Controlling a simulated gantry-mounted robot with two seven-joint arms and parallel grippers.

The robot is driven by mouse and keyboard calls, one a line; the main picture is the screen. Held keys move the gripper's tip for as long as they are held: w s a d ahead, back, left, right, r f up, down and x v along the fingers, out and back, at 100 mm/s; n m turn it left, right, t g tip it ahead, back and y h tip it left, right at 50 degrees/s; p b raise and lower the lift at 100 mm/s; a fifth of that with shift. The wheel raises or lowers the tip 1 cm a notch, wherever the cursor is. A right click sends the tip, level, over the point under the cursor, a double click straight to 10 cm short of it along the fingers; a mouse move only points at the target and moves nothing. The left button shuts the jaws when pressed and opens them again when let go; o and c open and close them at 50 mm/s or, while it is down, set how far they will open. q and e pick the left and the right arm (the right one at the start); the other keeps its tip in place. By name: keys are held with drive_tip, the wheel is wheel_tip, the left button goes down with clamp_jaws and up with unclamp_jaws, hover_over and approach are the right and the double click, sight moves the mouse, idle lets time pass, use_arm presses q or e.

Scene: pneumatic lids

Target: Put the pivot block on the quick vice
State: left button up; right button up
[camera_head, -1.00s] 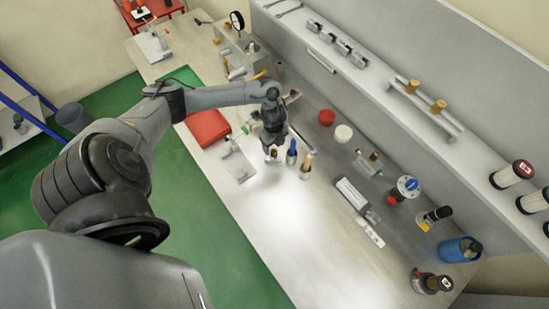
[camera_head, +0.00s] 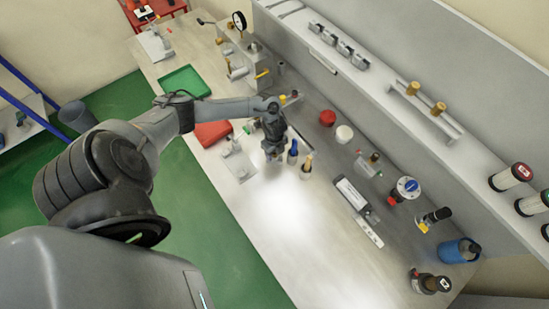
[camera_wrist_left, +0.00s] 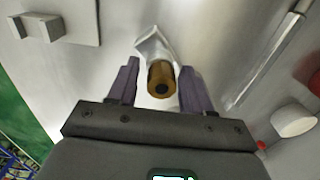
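My left gripper (camera_head: 272,156) points down over the bench. In the left wrist view its two purple fingers (camera_wrist_left: 160,75) stand close on both sides of a silver block with a brass round end, which I take to be the pivot block (camera_wrist_left: 161,80). A flat plate with a small grey jaw-like block, probably the quick vice (camera_head: 238,166), lies just left of the gripper. It also shows at the upper left of the left wrist view (camera_wrist_left: 38,28). My right gripper is not in view.
Blue-topped (camera_head: 292,152) and brass-topped (camera_head: 307,166) upright items stand close right of the gripper. A red tray (camera_head: 211,133) and green tray (camera_head: 185,82) lie behind left. Red (camera_head: 327,117) and white (camera_head: 344,133) round items stand further right.

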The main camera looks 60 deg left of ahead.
use_arm(q)
clamp_jaws()
drive_tip(key=shift+r, duration=0.1)
